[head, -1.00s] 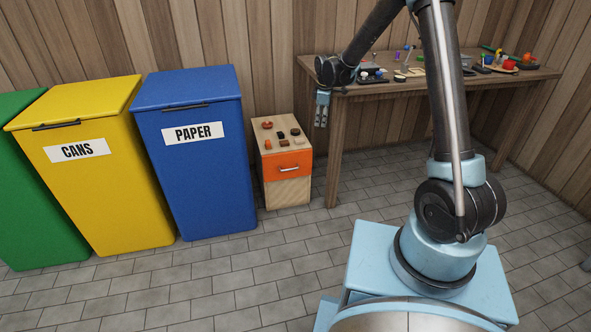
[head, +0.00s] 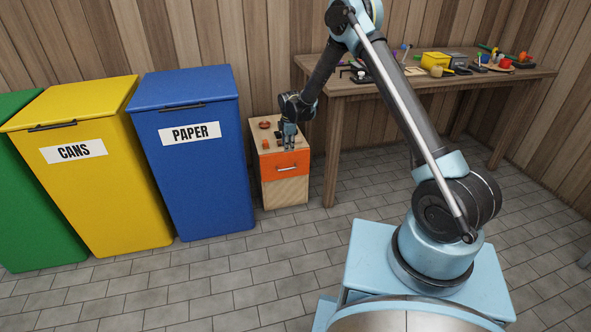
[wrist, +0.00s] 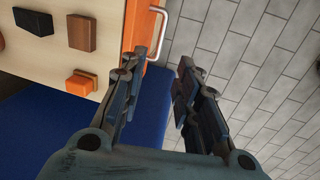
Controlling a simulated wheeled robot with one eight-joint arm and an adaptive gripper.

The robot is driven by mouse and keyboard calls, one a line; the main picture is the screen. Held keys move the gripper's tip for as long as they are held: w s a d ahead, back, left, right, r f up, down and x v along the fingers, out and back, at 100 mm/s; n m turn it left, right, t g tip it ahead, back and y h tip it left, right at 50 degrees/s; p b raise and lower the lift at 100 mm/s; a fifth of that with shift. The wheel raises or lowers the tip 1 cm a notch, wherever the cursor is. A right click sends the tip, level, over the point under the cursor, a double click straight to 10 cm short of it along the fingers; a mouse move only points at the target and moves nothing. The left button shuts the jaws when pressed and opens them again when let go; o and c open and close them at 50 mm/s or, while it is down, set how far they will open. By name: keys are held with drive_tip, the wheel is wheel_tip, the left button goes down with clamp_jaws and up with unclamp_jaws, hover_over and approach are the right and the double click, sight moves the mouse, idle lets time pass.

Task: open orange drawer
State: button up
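The orange drawer (head: 286,165) is the upper front of a small wooden cabinet, and it looks shut. Its metal bar handle (head: 287,168) runs across the front. In the wrist view the drawer front (wrist: 136,22) shows edge-on, with the handle (wrist: 158,30) sticking out from it. My gripper (head: 289,146) points down just above the handle. In the wrist view my gripper (wrist: 166,62) has a clear gap between its fingers, with nothing held. The handle lies just beyond the fingertips, nearer the left finger; I cannot tell whether they touch.
Small blocks, one an orange block (wrist: 80,84), lie on the cabinet top (head: 264,132). A blue PAPER bin (head: 195,175) stands left of the cabinet, with a yellow bin (head: 95,190) beyond. A cluttered workbench (head: 400,90) is on the right. The floor in front is clear.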

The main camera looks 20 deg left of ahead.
sight(288, 169)
drive_tip(key=f, duration=0.5)
drive_tip(key=w+a+f, duration=0.1)
drive_tip(key=f, duration=0.4)
drive_tip(key=w+f, duration=0.1)
drive_tip(key=f, duration=0.4)
drive_tip(key=shift+w+a, duration=0.2)
